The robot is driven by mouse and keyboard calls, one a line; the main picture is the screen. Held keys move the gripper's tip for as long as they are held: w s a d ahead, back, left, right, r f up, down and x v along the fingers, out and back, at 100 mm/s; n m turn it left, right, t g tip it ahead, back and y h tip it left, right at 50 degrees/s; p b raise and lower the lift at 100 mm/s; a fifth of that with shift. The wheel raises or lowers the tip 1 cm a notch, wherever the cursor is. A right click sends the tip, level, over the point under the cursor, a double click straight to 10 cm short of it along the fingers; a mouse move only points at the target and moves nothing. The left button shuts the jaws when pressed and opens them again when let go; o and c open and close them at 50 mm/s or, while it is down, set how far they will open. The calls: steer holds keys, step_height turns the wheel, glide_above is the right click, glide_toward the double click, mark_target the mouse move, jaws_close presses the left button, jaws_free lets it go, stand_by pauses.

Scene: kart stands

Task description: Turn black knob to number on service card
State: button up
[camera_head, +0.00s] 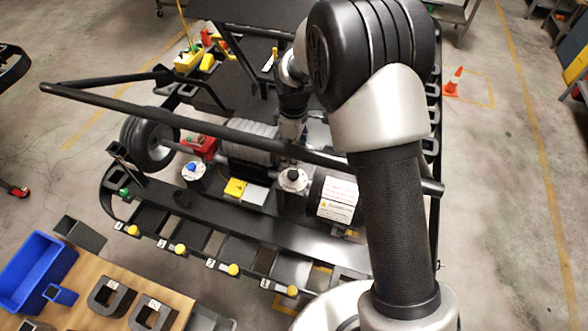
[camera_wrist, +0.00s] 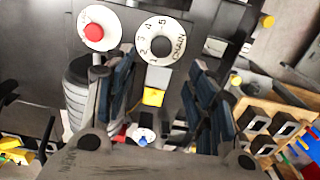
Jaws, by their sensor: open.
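A white round dial (camera_wrist: 155,62) marked with numbers and "CHAIN" lies ahead of my gripper in the wrist view. Its dark middle looks like the black knob (camera_wrist: 160,48); its pointing is too small to read. The dial also shows in the head view (camera_head: 282,184). My gripper (camera_wrist: 160,62) is open, its two dark fingers on either side of the view below the dial, empty. In the head view my gripper (camera_head: 291,135) is partly hidden behind a black bar. A white printed label (camera_head: 338,198) sits on a black cylinder; I cannot tell if it is the service card.
A red button (camera_wrist: 93,31) on a white disc is beside the dial. A blue-topped disc (camera_head: 194,171) and a yellow block (camera_head: 235,187) lie to the dial's left in the head view. A black frame bar (camera_head: 230,133) crosses the kart. A blue bin (camera_head: 38,268) stands at lower left.

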mark_target(293, 174)
step_height(293, 174, down, 10)
steer(key=shift+s+a+f, duration=0.1)
steer(key=shift+s+f, duration=0.05)
stand_by(0.3)
steer(key=c, duration=1.1)
